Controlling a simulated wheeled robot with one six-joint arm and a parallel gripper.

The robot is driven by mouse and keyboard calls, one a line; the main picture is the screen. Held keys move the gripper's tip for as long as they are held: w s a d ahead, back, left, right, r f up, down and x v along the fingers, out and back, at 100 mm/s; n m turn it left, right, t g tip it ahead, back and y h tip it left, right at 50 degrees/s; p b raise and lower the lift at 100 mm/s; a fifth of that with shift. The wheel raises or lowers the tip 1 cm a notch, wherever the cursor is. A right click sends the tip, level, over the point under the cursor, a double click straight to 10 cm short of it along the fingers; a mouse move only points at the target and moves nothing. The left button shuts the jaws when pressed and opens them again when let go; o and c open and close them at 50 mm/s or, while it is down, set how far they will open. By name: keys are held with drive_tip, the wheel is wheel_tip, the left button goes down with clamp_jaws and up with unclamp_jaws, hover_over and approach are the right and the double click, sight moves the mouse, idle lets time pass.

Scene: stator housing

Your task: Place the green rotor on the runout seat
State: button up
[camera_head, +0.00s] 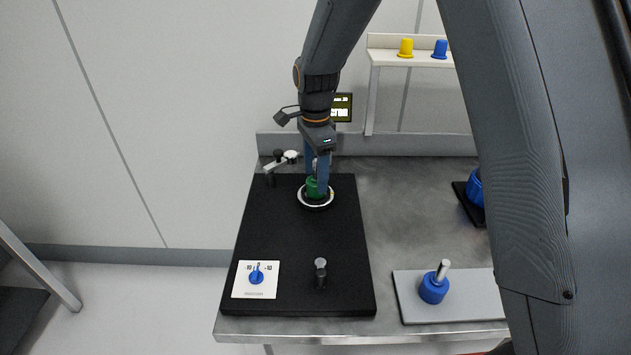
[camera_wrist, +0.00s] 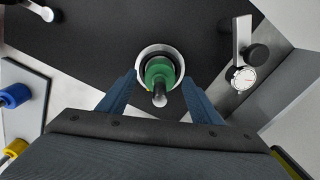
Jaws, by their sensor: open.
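The green rotor (camera_head: 312,187) stands at the white-rimmed round runout seat (camera_head: 316,205) on the black plate. In the wrist view the green rotor (camera_wrist: 160,72) sits inside the ring of the seat (camera_wrist: 145,52), with its grey shaft pointing toward the camera. My gripper (camera_head: 316,178) is over the seat, its two blue fingers on either side of the rotor. In the wrist view my gripper (camera_wrist: 158,88) is open, with gaps between the fingers and the rotor. Whether the rotor is fully seated is hard to tell.
A dial indicator (camera_head: 290,156) on an arm stands close behind the seat. A blue rotor (camera_head: 434,288) stands on a grey pad (camera_head: 470,300) at right. Yellow (camera_head: 406,47) and blue (camera_head: 440,48) parts sit on a shelf.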

wheel_tip(320, 180, up, 9)
drive_tip(key=shift+r+b, duration=0.2)
drive_tip(key=shift+b, duration=0.85)
drive_tip(key=s+d+f+n, duration=0.4)
drive_tip(key=s+d+n, duration=0.3)
drive_tip(key=s, duration=0.4)
drive_tip(key=s+d+f+n, duration=0.4)
drive_tip(key=s+d+n, duration=0.3)
drive_tip(key=s+d, duration=0.3)
drive_tip(key=shift+s+f+t, duration=0.3)
drive_tip(key=shift+s+t, duration=0.1)
drive_tip(key=shift+s, duration=0.5)
